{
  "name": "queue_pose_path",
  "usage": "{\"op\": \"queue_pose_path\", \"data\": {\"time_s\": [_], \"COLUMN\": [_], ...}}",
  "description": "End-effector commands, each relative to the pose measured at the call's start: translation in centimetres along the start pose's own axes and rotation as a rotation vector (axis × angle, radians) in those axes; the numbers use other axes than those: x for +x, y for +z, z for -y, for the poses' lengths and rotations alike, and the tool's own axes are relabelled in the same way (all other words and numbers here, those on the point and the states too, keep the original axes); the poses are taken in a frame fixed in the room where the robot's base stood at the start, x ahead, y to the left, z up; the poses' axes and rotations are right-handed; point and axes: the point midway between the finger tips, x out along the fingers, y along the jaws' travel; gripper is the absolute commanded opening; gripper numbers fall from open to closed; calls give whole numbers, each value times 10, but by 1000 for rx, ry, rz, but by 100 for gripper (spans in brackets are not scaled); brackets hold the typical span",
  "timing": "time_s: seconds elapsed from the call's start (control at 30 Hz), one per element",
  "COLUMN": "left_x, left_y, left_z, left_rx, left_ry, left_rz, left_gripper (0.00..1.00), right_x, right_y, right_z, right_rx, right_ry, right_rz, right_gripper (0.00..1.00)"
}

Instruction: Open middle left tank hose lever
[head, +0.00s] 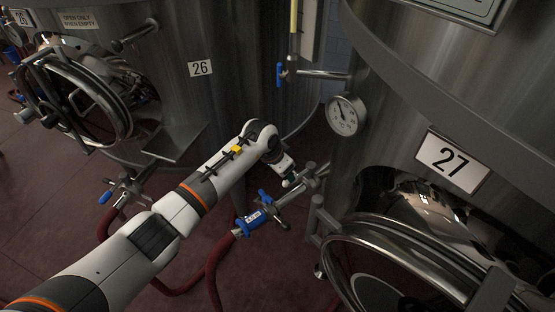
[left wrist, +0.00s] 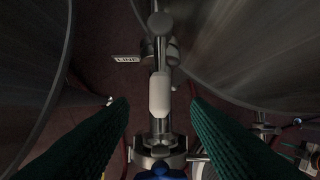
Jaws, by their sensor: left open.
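My left arm reaches from the lower left between tank 26 (head: 235,110) and tank 27 (head: 390,160). My left gripper (head: 289,179) is beside the steel outlet pipe and valve between the tanks. This valve has a blue handle (head: 264,195) and a blue labelled hose fitting (head: 254,218). In the left wrist view my gripper (left wrist: 159,103) is open, with two dark green ribbed fingers apart. A pale cylindrical grip (left wrist: 160,95) on a steel fitting shows between the fingers. My right gripper is not in view.
Another blue-handled valve (head: 105,197) sits below tank 26. Red hoses (head: 212,268) lie on the dark red floor. A gauge (head: 346,115) and an upper blue valve handle (head: 280,74) are near tank 27. Round hatches (head: 345,258) stick out from the tanks.

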Motion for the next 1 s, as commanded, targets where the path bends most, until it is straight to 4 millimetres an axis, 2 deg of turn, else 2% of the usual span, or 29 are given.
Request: {"op": "queue_pose_path", "data": {"time_s": [0.2,0.4,0.57,1.0], "left_x": [-39,-62,-67,-67], "left_y": [0,0,-1,0], "left_z": [0,0,0,1], "left_rx": [2,0,-1,1], "left_ry": [1,0,-1,-2], "left_rz": [2,1,-1,2], "left_gripper": [43,43,43,43], "right_x": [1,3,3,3], "right_y": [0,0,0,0], "right_z": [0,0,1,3], "right_rx": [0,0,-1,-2], "right_ry": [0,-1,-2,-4], "right_rz": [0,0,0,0], "right_gripper": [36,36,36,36]}}
